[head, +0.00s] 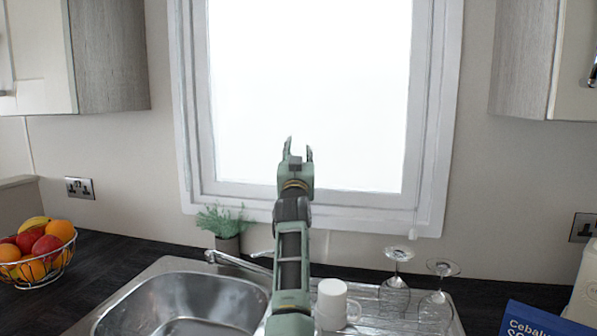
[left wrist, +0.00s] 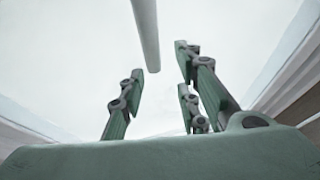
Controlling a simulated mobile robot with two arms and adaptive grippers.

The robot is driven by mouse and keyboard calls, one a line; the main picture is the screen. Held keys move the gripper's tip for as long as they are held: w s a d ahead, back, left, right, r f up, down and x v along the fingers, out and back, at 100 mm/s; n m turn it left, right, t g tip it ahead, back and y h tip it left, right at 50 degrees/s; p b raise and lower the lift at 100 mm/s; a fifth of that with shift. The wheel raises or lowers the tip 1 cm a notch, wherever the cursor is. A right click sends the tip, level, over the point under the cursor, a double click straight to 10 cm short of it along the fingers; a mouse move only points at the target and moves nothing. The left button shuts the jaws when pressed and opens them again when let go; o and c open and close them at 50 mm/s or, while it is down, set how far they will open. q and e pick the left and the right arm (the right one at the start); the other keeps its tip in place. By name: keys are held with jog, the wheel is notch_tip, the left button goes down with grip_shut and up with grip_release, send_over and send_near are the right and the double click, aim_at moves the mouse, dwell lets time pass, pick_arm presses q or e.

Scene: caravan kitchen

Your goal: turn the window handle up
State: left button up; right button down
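The window (head: 310,90) has a white frame and stands above the sink. My left gripper (head: 299,150) is raised in front of the lower part of the pane, fingers pointing up. In the left wrist view my left gripper (left wrist: 158,72) is open, with its fingers apart. There a pale rounded bar (left wrist: 146,35), which looks like the window handle, comes down from the top edge and ends between the finger tips' lines. I cannot tell whether the fingers touch it. In the head view I cannot make out the handle; my gripper and arm may hide it. My right gripper is not in view.
Below are a steel sink (head: 140,310), tap (head: 235,262), potted plant (head: 228,240), white mug (head: 331,300) and upturned glasses (head: 397,275). A fruit basket (head: 35,262) is left, a blue box (head: 540,322) right. Wall cabinets (head: 110,55) flank the window.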

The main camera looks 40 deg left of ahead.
pick_arm(q)
jog(key=shift+r, duration=1.6)
